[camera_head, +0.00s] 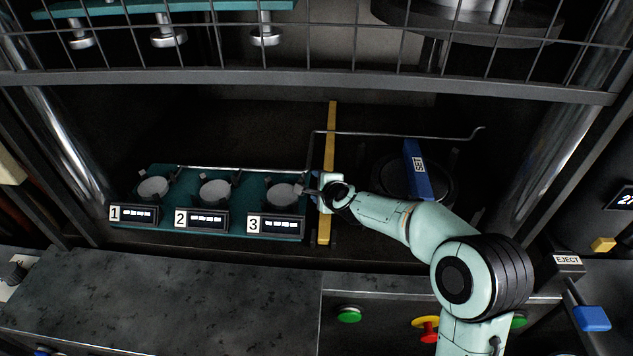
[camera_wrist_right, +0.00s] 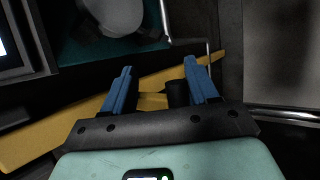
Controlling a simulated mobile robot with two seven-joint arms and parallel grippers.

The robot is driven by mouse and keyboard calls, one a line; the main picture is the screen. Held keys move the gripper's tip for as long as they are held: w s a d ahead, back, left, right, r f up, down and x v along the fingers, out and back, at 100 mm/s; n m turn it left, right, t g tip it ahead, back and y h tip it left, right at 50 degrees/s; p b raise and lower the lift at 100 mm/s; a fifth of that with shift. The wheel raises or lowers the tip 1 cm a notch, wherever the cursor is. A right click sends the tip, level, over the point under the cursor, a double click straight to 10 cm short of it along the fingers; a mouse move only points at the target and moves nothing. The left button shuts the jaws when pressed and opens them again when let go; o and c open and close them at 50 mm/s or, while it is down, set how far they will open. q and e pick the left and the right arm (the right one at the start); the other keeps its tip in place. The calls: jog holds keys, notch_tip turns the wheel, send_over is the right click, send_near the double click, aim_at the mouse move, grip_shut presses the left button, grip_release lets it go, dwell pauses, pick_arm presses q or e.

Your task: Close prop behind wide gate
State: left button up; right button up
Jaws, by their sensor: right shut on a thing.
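A wide wire-grid gate with a grey bottom bar (camera_head: 300,80) spans the top of the head view, raised above a dark bay. Behind its line, a yellow bar (camera_head: 331,120) runs front to back through the bay. A thin bent metal rod (camera_head: 400,135) crosses it and ends in a hook at right. Which part is the prop I cannot tell for sure. My right gripper (camera_head: 316,191) is at the yellow bar's near part. In the right wrist view its blue fingers (camera_wrist_right: 160,92) stand on either side of a black cylinder (camera_wrist_right: 178,94), above the yellow bar (camera_wrist_right: 40,135). My left gripper is out of view.
A teal tray (camera_head: 150,228) with several round cups and displays numbered 1 to 3 lies left of my gripper. A blue upright piece (camera_head: 416,170) stands on a dark round plate at right. Chrome posts (camera_head: 70,140) flank the bay. A counter (camera_head: 170,300) lies in front.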

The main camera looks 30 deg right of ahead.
jog(key=shift+s+d+f, duration=0.2)
jog(key=shift+d+f, duration=0.05)
jog(key=shift+d, duration=0.2)
jog(key=shift+s+r, duration=0.15)
jog(key=shift+r, duration=0.05)
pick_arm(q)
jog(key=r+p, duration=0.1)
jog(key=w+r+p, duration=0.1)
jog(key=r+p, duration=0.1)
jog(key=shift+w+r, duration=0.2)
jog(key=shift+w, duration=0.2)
pick_arm(e)
jog(key=a+v, duration=0.1)
jog(key=v, duration=1.2)
